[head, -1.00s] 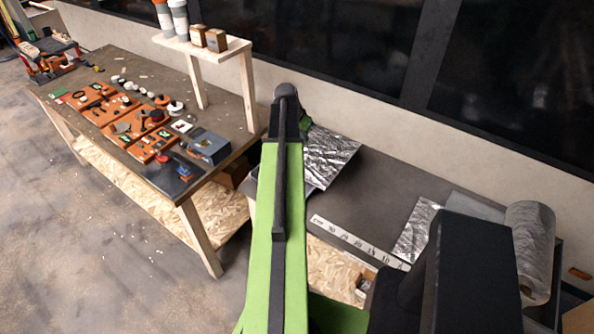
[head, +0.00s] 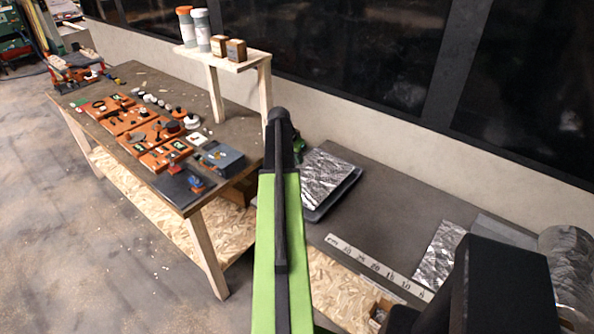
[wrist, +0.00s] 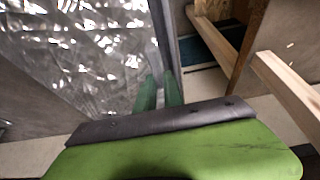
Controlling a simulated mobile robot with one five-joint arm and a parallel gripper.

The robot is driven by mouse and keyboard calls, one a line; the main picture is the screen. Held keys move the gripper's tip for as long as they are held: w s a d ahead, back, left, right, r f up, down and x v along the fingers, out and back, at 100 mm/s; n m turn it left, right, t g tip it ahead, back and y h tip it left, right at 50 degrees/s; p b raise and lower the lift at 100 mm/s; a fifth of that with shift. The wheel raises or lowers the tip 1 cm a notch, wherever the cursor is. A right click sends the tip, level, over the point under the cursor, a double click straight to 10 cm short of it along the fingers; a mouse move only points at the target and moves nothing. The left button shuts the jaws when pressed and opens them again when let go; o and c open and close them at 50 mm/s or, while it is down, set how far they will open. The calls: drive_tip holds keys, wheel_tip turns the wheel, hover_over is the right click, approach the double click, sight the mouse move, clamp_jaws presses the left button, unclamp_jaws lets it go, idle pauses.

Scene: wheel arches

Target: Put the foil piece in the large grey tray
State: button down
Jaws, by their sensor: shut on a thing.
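A shiny, crinkled foil piece (head: 328,178) lies over the large grey tray (head: 349,188), whose dark rim shows along its right and lower sides. In the wrist view the foil piece (wrist: 75,60) fills the left and the tray's dark rim (wrist: 163,30) runs beside its right edge. My gripper (wrist: 160,92) has its two green fingers close together at this edge, shut on the foil piece. In the head view my gripper (head: 298,148) is mostly hidden by my arm, at the foil's left end. I cannot tell whether the foil rests flat on the tray floor.
Another foil sheet (head: 440,252) lies on the dark bench by a white ruler (head: 375,265), with a foil roll (head: 572,260) at the right. A workbench (head: 130,85) with orange trays and a raised shelf (head: 235,60) stands left. The middle of the dark bench is clear.

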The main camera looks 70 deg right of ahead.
sight(297, 165)
wheel_tip(297, 165, down, 4)
drive_tip(key=b, duration=0.4)
drive_tip(key=shift+f, duration=0.15)
drive_tip(key=shift+r+p, duration=0.25)
drive_tip(key=shift+p, duration=0.05)
drive_tip(key=shift+f, duration=0.2)
drive_tip(key=c, duration=1.7)
unclamp_jaws()
drive_tip(key=shift+c, duration=0.2)
drive_tip(key=shift+r, duration=0.15)
drive_tip(key=shift+r, duration=0.25)
drive_tip(key=p+v, duration=1.1)
drive_tip(key=shift+a+r, duration=0.25)
drive_tip(key=shift+r, duration=0.1)
drive_tip(key=shift+f, duration=0.1)
